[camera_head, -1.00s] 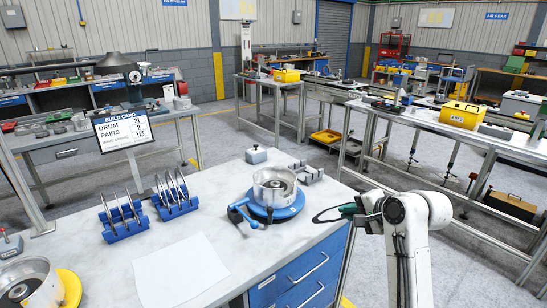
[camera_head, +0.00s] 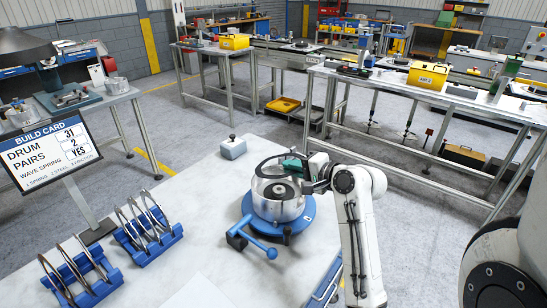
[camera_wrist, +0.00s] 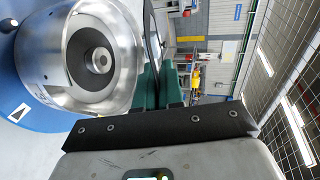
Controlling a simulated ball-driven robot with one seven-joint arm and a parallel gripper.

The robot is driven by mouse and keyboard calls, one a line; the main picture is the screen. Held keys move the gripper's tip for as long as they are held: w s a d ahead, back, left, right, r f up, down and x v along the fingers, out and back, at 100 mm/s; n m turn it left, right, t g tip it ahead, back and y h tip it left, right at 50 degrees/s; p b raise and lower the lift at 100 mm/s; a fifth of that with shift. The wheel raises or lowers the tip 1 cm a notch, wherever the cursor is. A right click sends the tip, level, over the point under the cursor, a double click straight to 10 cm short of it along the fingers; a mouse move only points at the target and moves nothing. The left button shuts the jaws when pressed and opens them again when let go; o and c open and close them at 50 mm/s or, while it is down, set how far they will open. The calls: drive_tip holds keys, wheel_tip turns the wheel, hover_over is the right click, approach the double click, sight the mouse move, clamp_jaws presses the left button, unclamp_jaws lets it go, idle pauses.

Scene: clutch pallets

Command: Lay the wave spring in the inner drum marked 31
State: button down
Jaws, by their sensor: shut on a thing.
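The metal drum (camera_head: 278,207) stands upright on a round blue fixture (camera_head: 262,222) at the bench's right side. The wrist view shows the drum (camera_wrist: 127,88) from above, with a dark disc and a raised hub inside. I cannot read a number on it. My gripper (camera_head: 294,166), with green fingers, is at the drum's upper right rim in the head view. It is shut on the wave spring, a thin dark ring (camera_wrist: 151,36) that shows edge-on in the wrist view. In the head view the ring is over the drum's mouth; I cannot tell whether it touches the drum.
The build card (camera_head: 45,150) reads drum 31, pairs 2, wave spring yes. Two blue racks (camera_head: 146,247) with upright thin plates stand at the left. A blue handle (camera_head: 250,240) sticks out from the fixture. A grey block (camera_head: 232,149) sits behind it.

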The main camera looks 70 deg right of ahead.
drive_tip(key=f+b, duration=0.2)
drive_tip(key=b, duration=0.1)
drive_tip(key=f+b, duration=0.1)
drive_tip(key=shift+w+d+f, duration=0.1)
drive_tip(key=shift+w+f, duration=0.15)
drive_tip(key=shift+f+b, duration=1.15)
drive_tip(key=shift+f, duration=1.05)
